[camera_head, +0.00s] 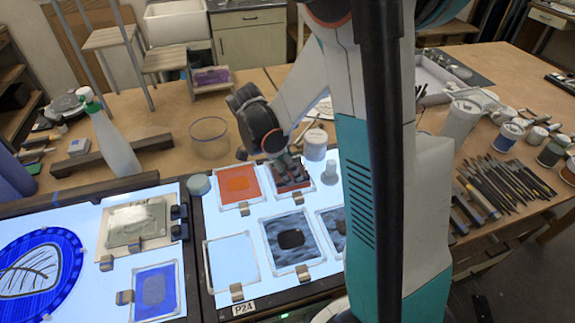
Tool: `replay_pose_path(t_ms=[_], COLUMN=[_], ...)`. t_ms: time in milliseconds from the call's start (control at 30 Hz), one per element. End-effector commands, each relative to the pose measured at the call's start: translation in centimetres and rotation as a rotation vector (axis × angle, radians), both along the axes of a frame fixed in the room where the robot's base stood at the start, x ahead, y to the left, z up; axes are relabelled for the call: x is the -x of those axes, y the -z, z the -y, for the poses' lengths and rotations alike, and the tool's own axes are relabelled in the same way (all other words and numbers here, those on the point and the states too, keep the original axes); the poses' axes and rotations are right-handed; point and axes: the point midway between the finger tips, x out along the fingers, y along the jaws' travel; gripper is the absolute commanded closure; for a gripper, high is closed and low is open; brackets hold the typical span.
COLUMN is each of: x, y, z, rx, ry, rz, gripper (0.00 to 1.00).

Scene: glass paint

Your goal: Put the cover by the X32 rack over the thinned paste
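My gripper (287,167) points down over a dark red-brown pane (291,186) on the lit table, at its far edge. Its fingertips are small and dark against the pane, so I cannot tell whether they are open or hold anything. A clear round glass vessel (210,150), possibly a cover, stands on the wood left of my gripper. Another such patch (340,226) is partly hidden by my arm. No X32 label is readable.
A P24 label (243,308) is on the lit table's front edge. An orange pane (237,184), a pale blue pane (232,261) and a white jar (315,146) are nearby. A white bottle (112,143) stands at left. Brushes (504,187) and jars crowd the right. My arm blocks the middle.

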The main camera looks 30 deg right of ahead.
Motion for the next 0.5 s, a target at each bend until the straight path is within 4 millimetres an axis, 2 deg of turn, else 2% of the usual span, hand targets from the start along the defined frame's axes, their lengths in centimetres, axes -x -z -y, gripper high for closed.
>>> replay_pose_path(t_ms=[400,433,500], x=[0.00,0.00,0.00], y=[0.17,0.17,0.17], z=[0.00,0.00,0.00], rx=[0.000,0.000,0.000], ry=[0.000,0.000,0.000], rz=[0.000,0.000,0.000], gripper=[0.54,0.28,0.12])
